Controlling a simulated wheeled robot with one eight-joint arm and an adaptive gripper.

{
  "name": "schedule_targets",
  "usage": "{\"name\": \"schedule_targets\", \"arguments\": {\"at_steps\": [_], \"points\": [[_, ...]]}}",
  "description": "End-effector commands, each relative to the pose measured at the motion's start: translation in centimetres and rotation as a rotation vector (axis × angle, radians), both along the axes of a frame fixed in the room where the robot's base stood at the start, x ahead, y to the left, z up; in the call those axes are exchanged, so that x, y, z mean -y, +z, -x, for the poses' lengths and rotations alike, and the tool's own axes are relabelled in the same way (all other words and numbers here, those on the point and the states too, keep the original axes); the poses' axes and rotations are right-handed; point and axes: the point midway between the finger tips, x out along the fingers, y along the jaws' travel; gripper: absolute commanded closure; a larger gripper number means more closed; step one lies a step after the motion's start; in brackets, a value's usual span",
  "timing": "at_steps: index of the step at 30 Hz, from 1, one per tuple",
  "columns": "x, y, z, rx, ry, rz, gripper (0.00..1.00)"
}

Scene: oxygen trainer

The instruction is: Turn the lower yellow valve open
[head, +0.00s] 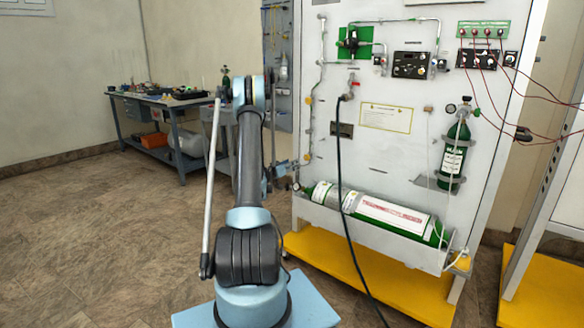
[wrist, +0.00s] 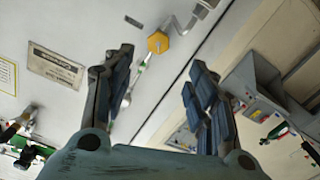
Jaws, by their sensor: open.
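Two small yellow valves sit on the pipe along the left edge of the white panel in the head view, one higher (head: 308,100) and the lower yellow valve (head: 307,157) below it. In the wrist view a yellow hexagonal knob (wrist: 158,42), apparently the lower valve, sits on the pipe near the panel's edge. My gripper (wrist: 160,65) is open and empty. The knob appears beyond the fingertips, roughly in line with the gap between them, and nothing is held.
The white panel (head: 405,165) carries gauges, a hanging black hose (head: 341,190) and a small upright green cylinder (head: 455,150). A large green and white cylinder (head: 385,213) lies in its lower tray. A workbench (head: 160,105) stands at the back left. The left floor is clear.

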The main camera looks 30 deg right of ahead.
Motion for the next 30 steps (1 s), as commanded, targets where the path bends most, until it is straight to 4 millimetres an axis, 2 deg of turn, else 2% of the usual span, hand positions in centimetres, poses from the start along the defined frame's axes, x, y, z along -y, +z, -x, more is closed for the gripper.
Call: {"name": "schedule_targets", "arguments": {"at_steps": [8,21,26,30], "points": [[-0.2,0.0,0.1,0.025,0.001,-0.011,0.48],[-3.7,0.0,1.7,0.454,-0.001,-0.189,0.48],[-3.4,0.0,1.7,0.489,-0.002,-0.203,0.48],[-1.7,0.0,1.1,0.488,-0.004,-0.202,0.48]]}}
